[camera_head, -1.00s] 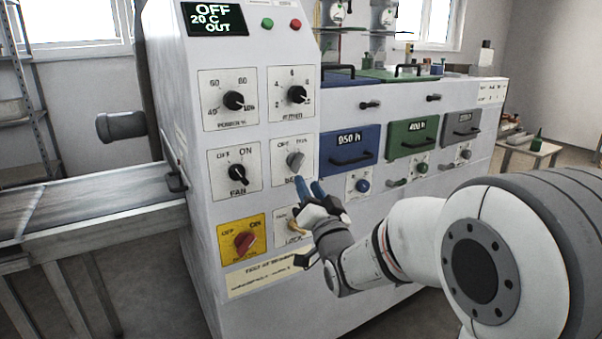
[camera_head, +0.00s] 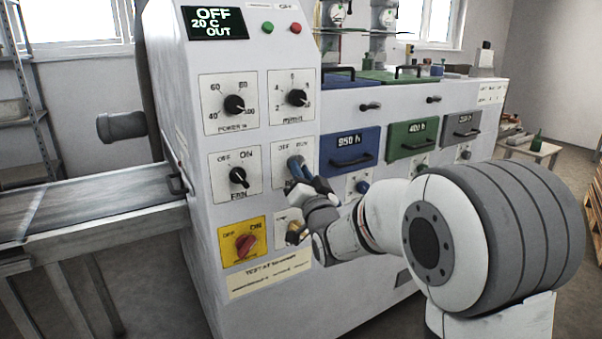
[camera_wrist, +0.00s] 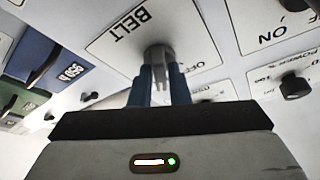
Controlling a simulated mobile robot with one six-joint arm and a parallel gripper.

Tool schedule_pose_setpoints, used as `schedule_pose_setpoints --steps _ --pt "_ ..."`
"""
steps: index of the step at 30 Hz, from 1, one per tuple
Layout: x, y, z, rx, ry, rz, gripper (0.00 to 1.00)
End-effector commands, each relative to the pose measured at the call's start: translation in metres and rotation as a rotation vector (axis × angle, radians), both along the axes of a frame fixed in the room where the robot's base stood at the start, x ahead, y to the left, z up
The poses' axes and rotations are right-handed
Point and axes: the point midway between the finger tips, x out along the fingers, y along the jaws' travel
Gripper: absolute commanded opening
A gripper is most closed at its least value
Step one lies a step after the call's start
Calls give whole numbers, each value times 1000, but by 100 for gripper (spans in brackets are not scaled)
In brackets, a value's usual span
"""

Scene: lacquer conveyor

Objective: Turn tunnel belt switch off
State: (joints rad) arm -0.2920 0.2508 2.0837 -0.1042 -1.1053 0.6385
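The belt switch is a grey knob on a white plate, partly hidden behind my fingers in the head view. In the wrist view the knob (camera_wrist: 158,53) stands out from the plate marked BELT (camera_wrist: 118,38). My gripper (camera_head: 296,168) is at this switch, with its two blue fingers reaching to the panel. In the wrist view the fingers (camera_wrist: 159,82) lie on either side of the knob, with the knob between their tips. I cannot tell whether they press on it. The plate's OFF and RUN marks (camera_head: 291,145) show above the fingers in the head view.
The fan knob (camera_head: 239,176) is to the left, the speed knob (camera_head: 296,98) above, and the red main switch (camera_head: 246,244) lower left. The lock switch (camera_head: 292,230) is just below, partly behind my arm. The display (camera_head: 214,22) reads OFF, 20 C, OUT.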

Motion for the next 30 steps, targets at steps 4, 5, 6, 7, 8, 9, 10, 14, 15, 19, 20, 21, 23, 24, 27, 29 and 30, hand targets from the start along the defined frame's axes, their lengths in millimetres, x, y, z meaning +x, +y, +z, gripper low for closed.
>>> schedule_pose_setpoints --steps 4,5,6,7,8,9,10,14,15,19,20,21,23,24,27,29,30 --pt "0 0 0 0 0 0 3" --pt "0 0 0 0 0 0 1" --pt "0 0 0 0 0 0 0" --pt "0 0 0 0 0 0 0" --pt "0 0 0 0 0 0 0" --pt "0 0 0 0 0 0 0" --pt "0 0 0 0 0 0 0" --pt "0 0 -1 -5 -3 0 0" --pt "0 0 -1 -9 -7 -1 0" --pt "0 -1 -4 -40 -28 -1 0" --pt "0 -1 -5 -49 -35 -2 0" --pt "0 -2 -6 -64 -46 -2 0" --pt "1 -2 -7 -93 -67 -2 0" --pt "1 -2 -8 -115 -82 -2 0" --pt "1 -3 -9 -180 -127 -2 0" --pt "2 -4 -10 -224 -157 -3 0" --pt "2 -4 -10 -256 -177 -3 0"
